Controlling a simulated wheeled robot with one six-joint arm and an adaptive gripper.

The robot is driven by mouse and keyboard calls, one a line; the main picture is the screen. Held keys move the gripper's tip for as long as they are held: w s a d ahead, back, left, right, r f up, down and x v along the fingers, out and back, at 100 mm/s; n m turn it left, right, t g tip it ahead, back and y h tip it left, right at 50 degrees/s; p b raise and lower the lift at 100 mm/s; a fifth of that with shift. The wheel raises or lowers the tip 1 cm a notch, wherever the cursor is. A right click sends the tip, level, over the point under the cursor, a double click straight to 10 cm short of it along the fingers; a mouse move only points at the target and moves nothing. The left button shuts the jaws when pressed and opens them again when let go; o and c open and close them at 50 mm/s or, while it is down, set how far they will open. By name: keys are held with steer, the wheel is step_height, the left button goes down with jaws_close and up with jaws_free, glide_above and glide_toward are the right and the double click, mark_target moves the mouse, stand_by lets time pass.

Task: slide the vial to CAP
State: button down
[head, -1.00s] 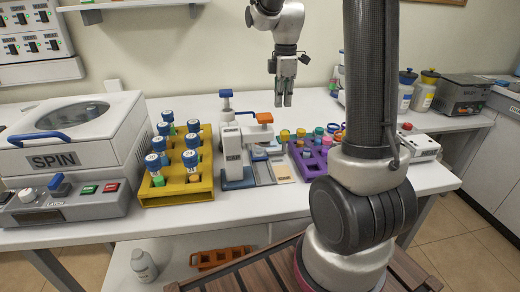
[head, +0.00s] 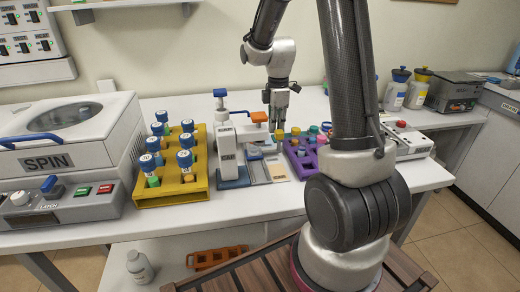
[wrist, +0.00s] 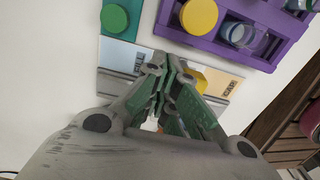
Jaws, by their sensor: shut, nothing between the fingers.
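The slide station, a grey and white press with blue and orange handles (head: 258,117), stands mid-bench. Its slide ends in a cream plate (head: 276,170). A yellow rounded top (wrist: 197,78), apparently the vial's, is partly hidden behind my fingers. My gripper (wrist: 165,72) is shut with nothing between its fingers, above the slide and beside this yellow top. In the head view my gripper (head: 278,124) hangs behind the station's right side.
A purple rack (head: 303,160) with coloured caps stands close to the right of the slide. A yellow rack (head: 200,184) of blue-capped vials is to the left, beside the SPIN centrifuge (head: 60,150). A white box with a red button (head: 403,140) is at right.

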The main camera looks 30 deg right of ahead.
steer(key=shift+s, duration=0.1)
steer(key=s+a, duration=0.2)
steer(key=s, duration=0.4)
steer(key=shift+s, duration=0.25)
stand_by(0.9)
stand_by(0.3)
steer(key=shift+s+a, duration=0.15)
steer(key=shift+s, duration=0.45)
steer(key=shift+s+a, duration=0.15)
steer(key=shift+s, duration=0.4)
steer(key=shift+w, duration=0.1)
steer(key=shift+w+d+r, duration=0.1)
steer(key=shift+w+r, duration=0.05)
steer(key=shift+w, duration=0.1)
step_height(320, 180, up, 7)
steer(key=shift+r, duration=0.15)
stand_by(0.5)
